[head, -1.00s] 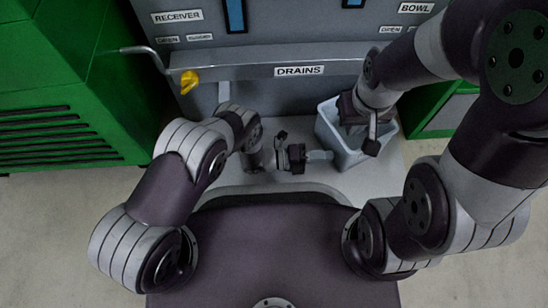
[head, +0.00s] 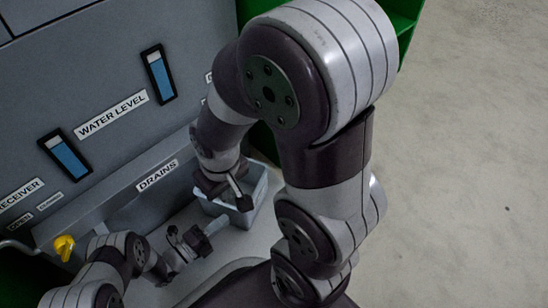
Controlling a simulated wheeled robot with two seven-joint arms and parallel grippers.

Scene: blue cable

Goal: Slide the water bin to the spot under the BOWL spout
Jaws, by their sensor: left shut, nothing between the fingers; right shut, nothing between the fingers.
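The water bin (head: 261,194) is a pale blue-grey open box on the grey floor at the foot of the panel, in the middle of the head view. My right gripper (head: 238,194) is shut and reaches down over the bin's opening and near wall; it hides part of the bin. My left gripper (head: 192,241) is shut, low and left of the bin, pointing toward a pale piece at the bin's left side. I cannot tell whether it touches. The BOWL label and spout are hidden behind my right arm.
The grey panel carries a DRAINS label (head: 157,174), a WATER LEVEL label (head: 112,115), two blue gauges and a RECEIVER label (head: 20,194) at left. A yellow valve handle (head: 64,247) is at lower left. Open floor (head: 460,150) lies to the right.

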